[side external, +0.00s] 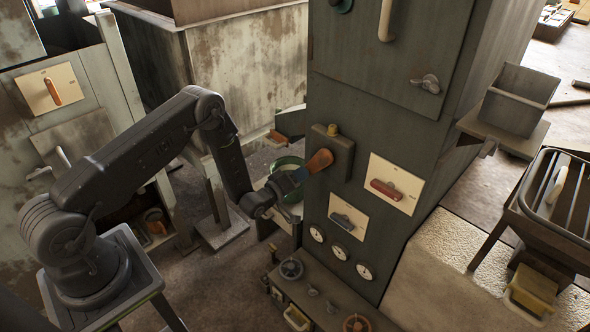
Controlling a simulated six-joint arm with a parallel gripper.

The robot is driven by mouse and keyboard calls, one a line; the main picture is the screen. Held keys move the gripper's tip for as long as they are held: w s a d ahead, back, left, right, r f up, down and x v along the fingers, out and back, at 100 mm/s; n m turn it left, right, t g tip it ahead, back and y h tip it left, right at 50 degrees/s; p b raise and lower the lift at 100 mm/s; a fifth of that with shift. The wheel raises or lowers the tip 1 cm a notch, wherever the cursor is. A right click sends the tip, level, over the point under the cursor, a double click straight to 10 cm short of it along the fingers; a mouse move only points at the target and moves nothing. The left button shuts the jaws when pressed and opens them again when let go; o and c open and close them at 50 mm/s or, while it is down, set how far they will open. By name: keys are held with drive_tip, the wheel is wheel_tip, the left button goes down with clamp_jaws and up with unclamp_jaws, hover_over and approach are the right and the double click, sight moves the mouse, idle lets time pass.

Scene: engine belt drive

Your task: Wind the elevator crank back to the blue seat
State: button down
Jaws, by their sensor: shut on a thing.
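My gripper (292,180) reaches in from the left and is shut at the handle's lower left end. A small blue part (300,175) shows right at the fingertips; I cannot tell whether it belongs to the seat or the crank. The fingers are small and partly hidden, so the exact hold on the crank is unclear.
A red lever (386,189) sits on a cream plate right of the crank. Round gauges (340,252) and a low bench with knobs (291,268) lie below. A green round vessel (287,170) stands behind my gripper. A grey bin (518,98) and black rack (560,205) stand right.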

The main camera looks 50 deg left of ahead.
drive_tip(key=shift+d+f+n, duration=0.3)
drive_tip(key=shift+d+n, duration=0.55)
drive_tip(key=shift+n, duration=0.3)
drive_tip(key=shift+d+f+n, duration=0.25)
drive_tip(key=shift+d+n, duration=0.55)
drive_tip(key=shift+n, duration=0.4)
drive_tip(key=shift+d+f+n, duration=0.3)
drive_tip(key=shift+d+n, duration=0.55)
drive_tip(key=shift+n, duration=0.3)
drive_tip(key=c, duration=0.9)
unclamp_jaws()
drive_tip(key=s, duration=1.4)
